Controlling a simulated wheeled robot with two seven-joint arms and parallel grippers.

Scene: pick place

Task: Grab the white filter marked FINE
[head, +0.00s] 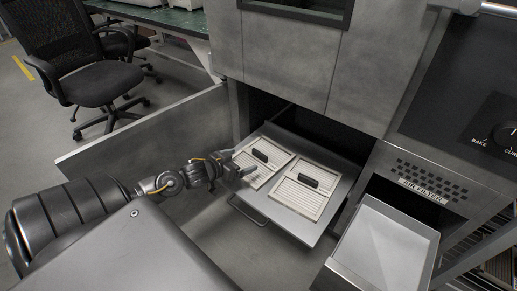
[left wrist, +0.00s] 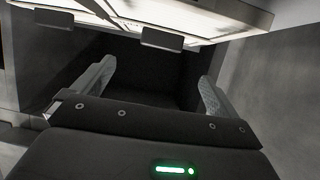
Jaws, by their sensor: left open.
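Two white slatted filters with dark handles lie side by side on a pulled-out grey tray in the head view: the left filter (head: 249,169) and the right filter (head: 299,199). No marking on either can be read, so I cannot tell which is FINE. My left gripper (head: 240,165) is at the left edge of the tray, close to the left filter. In the left wrist view its two fingers (left wrist: 155,78) are spread, with nothing between them. Pale panels with dark handles (left wrist: 162,38) show at the top of that view. My right gripper is not in view.
The tray (head: 325,165) juts from a grey cabinet opening. An open metal bin (head: 385,245) stands at its right, below a panel labelled AIR FILTER (head: 422,191). A large open grey door (head: 150,135) stands behind my left arm. Office chairs (head: 95,85) are farther back.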

